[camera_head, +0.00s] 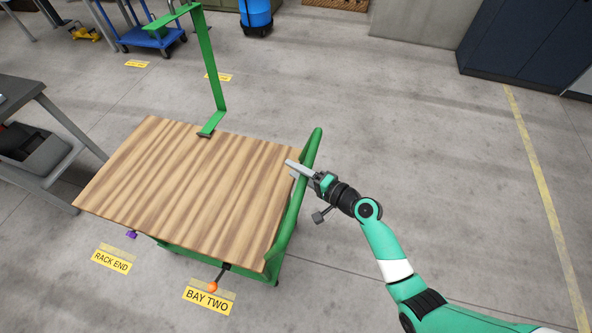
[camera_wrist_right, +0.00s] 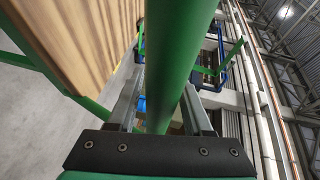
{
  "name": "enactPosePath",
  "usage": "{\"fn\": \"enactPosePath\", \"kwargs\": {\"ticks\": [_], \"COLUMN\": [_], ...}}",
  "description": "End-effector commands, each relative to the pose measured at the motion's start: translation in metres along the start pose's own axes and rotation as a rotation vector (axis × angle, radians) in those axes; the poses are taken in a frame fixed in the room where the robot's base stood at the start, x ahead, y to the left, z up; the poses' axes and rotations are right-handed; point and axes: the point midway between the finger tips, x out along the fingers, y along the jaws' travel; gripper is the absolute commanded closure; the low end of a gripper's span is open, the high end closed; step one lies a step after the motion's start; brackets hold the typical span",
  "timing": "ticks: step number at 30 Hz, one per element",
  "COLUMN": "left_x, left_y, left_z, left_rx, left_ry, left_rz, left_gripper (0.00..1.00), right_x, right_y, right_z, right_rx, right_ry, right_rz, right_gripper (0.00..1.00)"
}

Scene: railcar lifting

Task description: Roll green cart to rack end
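The green cart (camera_head: 302,190) has a wooden top and stands in the middle of the head view, over the floor labels. Its green push handle is the bar along its right side. My right gripper (camera_head: 293,167) is at this handle, near its upper end. In the right wrist view the green handle bar (camera_wrist_right: 172,60) runs between the two fingers and fills the space between them, so the gripper looks shut on it. The yellow "RACK END" label (camera_head: 111,261) is on the floor at the cart's front left. My left gripper is not in view.
The "BAY TWO" label (camera_head: 208,299) lies at the cart's front edge. A grey table (camera_head: 45,110) with a bin beneath stands close on the left. A blue cart (camera_head: 150,38) is at the back, dark cabinets (camera_head: 525,45) back right. The floor to the right is clear.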

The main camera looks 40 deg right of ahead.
Motion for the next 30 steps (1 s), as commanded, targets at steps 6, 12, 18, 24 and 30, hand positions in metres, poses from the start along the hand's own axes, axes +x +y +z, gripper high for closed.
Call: {"fn": "enactPosePath", "kwargs": {"ticks": [6, 12, 18, 24, 30], "left_x": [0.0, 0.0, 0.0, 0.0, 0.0], "left_y": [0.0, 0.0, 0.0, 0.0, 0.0], "left_z": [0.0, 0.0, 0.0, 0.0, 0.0], "left_rx": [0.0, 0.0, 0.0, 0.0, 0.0], "left_ry": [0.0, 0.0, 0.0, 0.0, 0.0], "left_rz": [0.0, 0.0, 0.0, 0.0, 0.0], "left_gripper": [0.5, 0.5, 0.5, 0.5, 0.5], "right_x": [-0.0002, -0.0003, -0.0003, -0.0003, -0.0003], "right_y": [0.0, -0.0001, -0.0001, -0.0002, -0.0003], "right_z": [0.0, 0.0, 0.0, 0.0, 0.0], "right_rx": [0.0, 0.0, 0.0, 0.0, 0.0], "right_ry": [0.0, 0.0, 0.0, 0.0, 0.0], "right_rz": [0.0, 0.0, -0.001, -0.001, -0.001], "right_gripper": [0.91, 1.0, 1.0, 1.0, 1.0]}}
